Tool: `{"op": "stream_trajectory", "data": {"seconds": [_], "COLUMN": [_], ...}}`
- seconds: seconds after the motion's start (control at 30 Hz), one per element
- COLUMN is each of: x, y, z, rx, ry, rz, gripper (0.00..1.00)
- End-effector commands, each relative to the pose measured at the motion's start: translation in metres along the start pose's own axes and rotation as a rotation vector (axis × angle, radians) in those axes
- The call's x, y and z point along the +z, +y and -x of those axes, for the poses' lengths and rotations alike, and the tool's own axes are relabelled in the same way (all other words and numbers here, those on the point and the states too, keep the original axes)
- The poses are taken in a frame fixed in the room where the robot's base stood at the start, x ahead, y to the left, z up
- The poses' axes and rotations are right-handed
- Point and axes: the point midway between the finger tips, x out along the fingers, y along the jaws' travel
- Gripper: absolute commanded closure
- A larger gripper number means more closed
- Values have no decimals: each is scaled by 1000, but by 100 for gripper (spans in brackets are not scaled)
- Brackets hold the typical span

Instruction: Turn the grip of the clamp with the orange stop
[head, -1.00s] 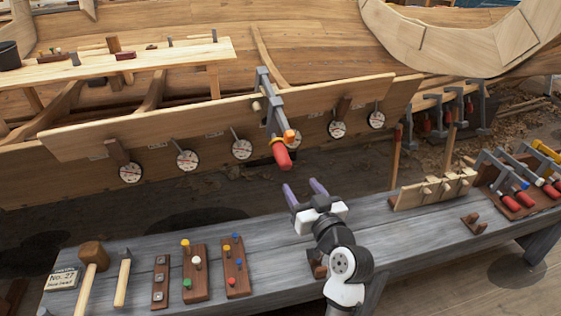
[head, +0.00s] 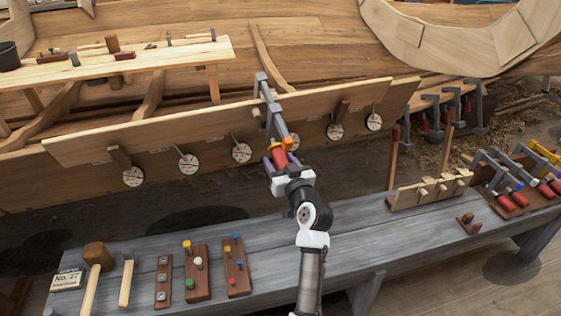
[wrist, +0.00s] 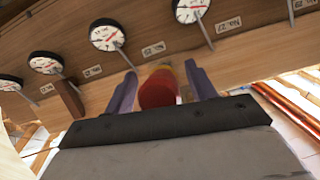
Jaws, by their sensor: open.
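The grey clamp (head: 272,108) hangs on the upper edge of the hull plank. Its orange stop (head: 289,143) sits just above its red grip (head: 278,154). My gripper (head: 280,162) is at the lower end of the grip, with its purple fingers open. In the wrist view the red grip (wrist: 158,92) lies between the two fingers, end-on to the camera. A narrow gap shows at the right finger; at the left finger I cannot tell whether it touches. An orange-yellow part shows behind the grip.
Several round dials (head: 242,152) line the hull plank (head: 200,130) on both sides of the clamp. The grey bench (head: 350,245) below carries a mallet (head: 97,258), peg boards (head: 197,272) and a rack of other clamps (head: 515,190) at the right.

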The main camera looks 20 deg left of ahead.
Motion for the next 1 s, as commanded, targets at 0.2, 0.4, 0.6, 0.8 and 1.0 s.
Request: {"op": "stream_trajectory", "data": {"seconds": [0.2, 0.4, 0.6, 0.8, 1.0], "x": [0, 0, 0, 1, 2], "y": [0, 0, 0, 0, 0], "z": [0, 0, 0, 0, 0], "rx": [0, 0, -1, -19, -62], "ry": [0, 0, 0, 1, 2], "rz": [0, 0, -3, -49, -158], "gripper": [52, 78, 89, 89, 89]}}
